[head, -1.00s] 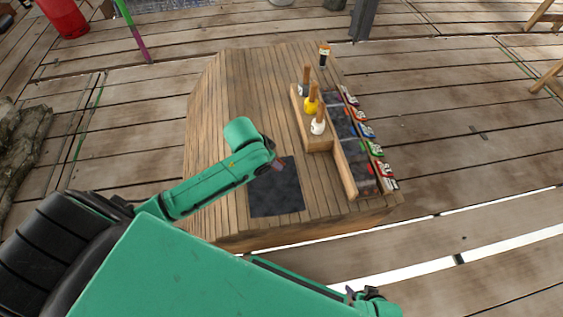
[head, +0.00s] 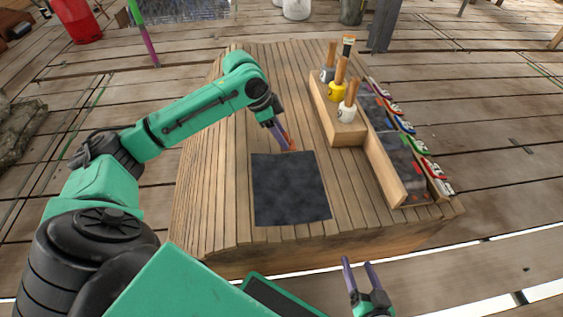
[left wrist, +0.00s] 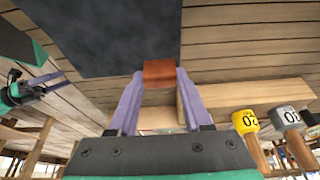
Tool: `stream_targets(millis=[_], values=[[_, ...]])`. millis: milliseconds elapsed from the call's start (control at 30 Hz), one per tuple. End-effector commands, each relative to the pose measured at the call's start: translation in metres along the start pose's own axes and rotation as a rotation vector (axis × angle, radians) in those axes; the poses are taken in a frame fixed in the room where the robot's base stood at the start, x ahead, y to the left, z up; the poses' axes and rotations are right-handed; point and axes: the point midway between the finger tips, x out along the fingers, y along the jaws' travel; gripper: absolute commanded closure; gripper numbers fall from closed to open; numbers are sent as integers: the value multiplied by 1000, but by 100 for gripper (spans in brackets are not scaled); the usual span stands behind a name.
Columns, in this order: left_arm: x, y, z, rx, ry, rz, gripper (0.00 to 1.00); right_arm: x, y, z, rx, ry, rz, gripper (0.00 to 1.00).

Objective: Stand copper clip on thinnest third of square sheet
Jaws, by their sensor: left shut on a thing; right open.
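The dark square sheet (head: 290,195) lies flat on the slatted wooden table; it also shows in the left wrist view (left wrist: 105,35). I cannot tell its thirds apart by thickness. My left gripper (head: 284,138) is shut on the copper clip (head: 290,142), at the sheet's far edge in the head view. In the left wrist view the reddish-brown clip (left wrist: 159,73) sits between the two purple fingers, in front of the sheet's edge. I cannot tell whether it touches the sheet or table. My right gripper (head: 359,265) is open and empty, beyond the table's near edge.
A wooden block (head: 345,130) holding several wooden-handled tools with grey, yellow and white heads stands right of the sheet. Beside it runs a dark-lined tray (head: 385,170) with several coloured clamp-like items along the right edge. The table left of the sheet is clear.

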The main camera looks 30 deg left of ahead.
Motion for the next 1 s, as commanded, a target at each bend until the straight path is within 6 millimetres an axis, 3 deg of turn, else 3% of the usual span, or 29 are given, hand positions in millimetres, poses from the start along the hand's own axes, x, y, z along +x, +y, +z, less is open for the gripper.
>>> stream_targets(millis=[33, 167, 400, 667, 700, 733, 767, 1000], values=[[16, 0, 7, -1, -1, 1, 100, 5, 4, 11, 4, 6, 0, 26], [28, 0, 12, -1, 0, 0, 100, 8, 6, 15, 9, 21, 0, 26], [75, 0, 31, -1, 0, 1, 100, 20, 15, 39, 21, 61, 4, 26], [75, 0, 31, 0, 1, -1, 100, 18, 14, 36, 22, 67, 4, 26], [75, 0, 31, 0, 1, -1, 40, 18, 14, 36, 22, 67, 4, 26], [75, 0, 31, 0, 1, -1, 28, 18, 14, 37, 22, 67, 4, 26], [75, 0, 31, 0, 1, -1, 21, 18, 14, 37, 22, 67, 4, 26], [75, 0, 30, 0, 1, -1, 21, 19, 15, 37, 22, 67, 4, 26]])
